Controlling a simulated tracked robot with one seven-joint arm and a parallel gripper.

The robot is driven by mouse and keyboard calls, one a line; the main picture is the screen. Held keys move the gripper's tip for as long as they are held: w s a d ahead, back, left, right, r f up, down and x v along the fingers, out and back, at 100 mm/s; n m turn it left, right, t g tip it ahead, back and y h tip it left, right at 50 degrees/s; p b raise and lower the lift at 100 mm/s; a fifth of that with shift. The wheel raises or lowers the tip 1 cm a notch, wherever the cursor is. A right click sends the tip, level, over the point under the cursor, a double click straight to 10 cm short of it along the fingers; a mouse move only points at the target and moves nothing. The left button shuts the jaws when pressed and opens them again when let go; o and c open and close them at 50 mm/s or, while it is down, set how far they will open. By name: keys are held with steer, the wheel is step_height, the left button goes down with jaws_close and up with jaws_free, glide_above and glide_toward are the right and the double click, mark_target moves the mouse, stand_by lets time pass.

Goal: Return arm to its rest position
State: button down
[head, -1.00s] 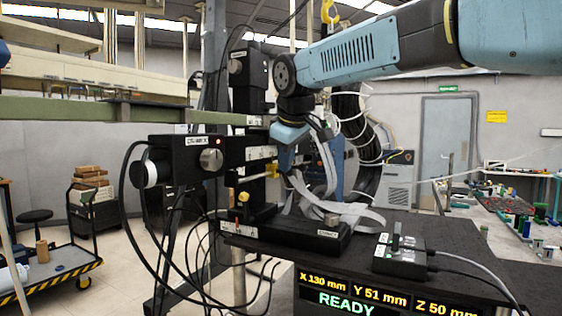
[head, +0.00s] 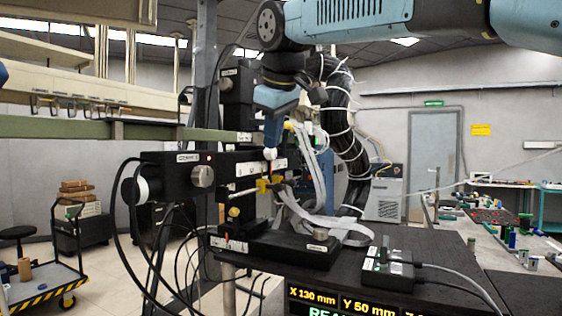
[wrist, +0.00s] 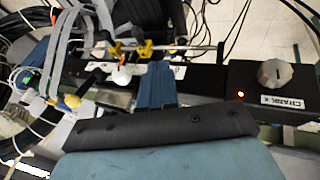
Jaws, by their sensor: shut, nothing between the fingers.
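My arm comes in from the upper right of the head view, blue with dark joints. My gripper (head: 272,138) points down in front of the black positioning stage (head: 243,178), its blue fingers together with nothing held. It also shows in the wrist view (wrist: 157,70), its blue fingers over the stage. A thin probe rod with yellow clamps (head: 262,186) lies just below the fingertips in the head view. A small white ball (wrist: 121,76) is left of the fingers in the wrist view. I cannot tell whether the fingers touch the stage.
Grey ribbon cables (head: 320,222) and a thick black cable bundle (head: 342,125) hang right of the gripper. A control box (head: 388,268) stands on the black table (head: 440,245). A green beam (head: 60,127) crosses at left. Open floor lies beyond, with a cart (head: 45,290).

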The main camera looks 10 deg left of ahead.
steer(key=s+d+f+m+h, duration=0.15)
steer(key=d+f+m, duration=0.35)
steer(key=d, duration=0.7)
steer(key=s+d+f+m+h, duration=0.1)
steer(key=s+d+f+m, duration=0.2)
steer(key=d+f, duration=0.75)
steer(key=s+d+f+m, duration=0.6)
steer(key=s+d+f, duration=0.5)
steer(key=d+f, duration=0.2)
steer(key=shift+d, duration=1.2)
steer(key=c, duration=1.8)
jaws_free()
steer(key=shift+f+h, duration=0.1)
steer(key=shift+h, duration=0.15)
